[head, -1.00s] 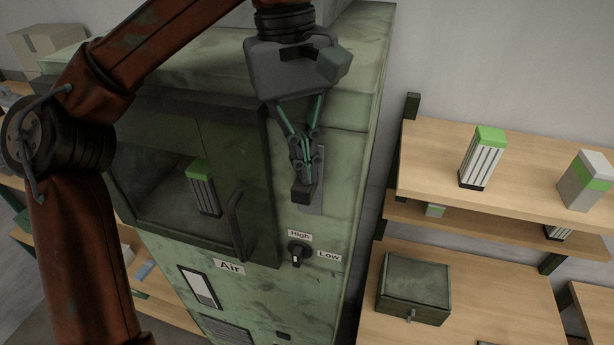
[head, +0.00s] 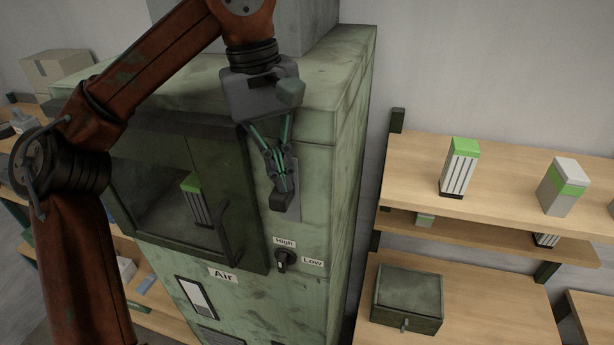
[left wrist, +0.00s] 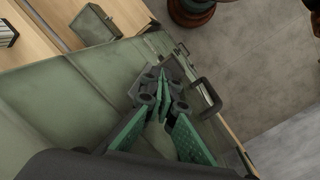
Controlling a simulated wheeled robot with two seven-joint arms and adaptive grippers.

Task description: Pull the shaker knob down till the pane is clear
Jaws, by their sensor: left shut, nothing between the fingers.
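The shaker knob (head: 281,200) is a dark block on a grey upright plate at the right of the green cabinet's front. It sits near the plate's lower end. My left gripper (head: 282,178) is shut and empty, its fingertips pointing down right at the knob's top. I cannot tell whether they touch it. The shut fingers also show in the left wrist view (left wrist: 160,88). The pane (head: 155,185) in the cabinet's door looks dark and murky. A green-topped white filter (head: 195,200) shows through it. My right gripper is out of view.
The door handle (head: 222,232) stands out just left of the knob. Below are a High/Low switch (head: 285,259) and an Air gauge (head: 197,297). A wooden shelf (head: 510,180) on the right holds a filter (head: 459,168) and a box (head: 564,187).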

